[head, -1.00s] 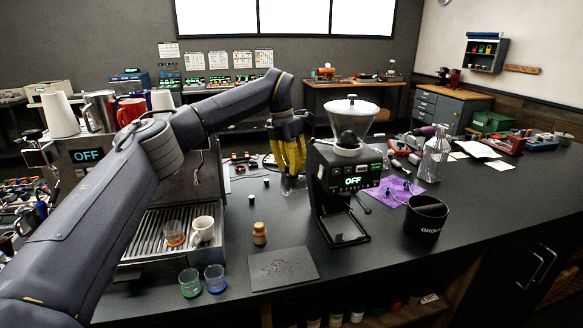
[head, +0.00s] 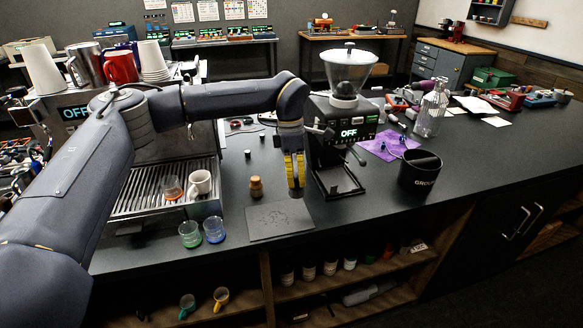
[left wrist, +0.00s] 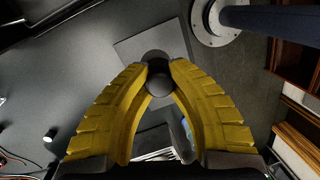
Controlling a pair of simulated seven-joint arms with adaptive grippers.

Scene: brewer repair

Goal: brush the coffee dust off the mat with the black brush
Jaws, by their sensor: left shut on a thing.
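The dark mat (head: 258,222) lies flat near the counter's front edge, with faint dark specks of coffee dust (head: 270,213) on it. My left gripper (head: 294,185) has yellow fingers pointing down above the mat's right back corner. Its fingers are closed on the black brush (left wrist: 160,80), whose dark rounded part shows between the fingertips in the left wrist view. The mat also shows there (left wrist: 130,48), beyond the brush. Whether the brush touches the mat is hard to tell. My right gripper is not in view.
The grinder (head: 345,130) stands close to the right of my left gripper. A small cork-coloured jar (head: 256,187) stands behind the mat. Blue (head: 214,230) and green (head: 190,234) glasses stand to its left. The black bin (head: 420,175) is farther right.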

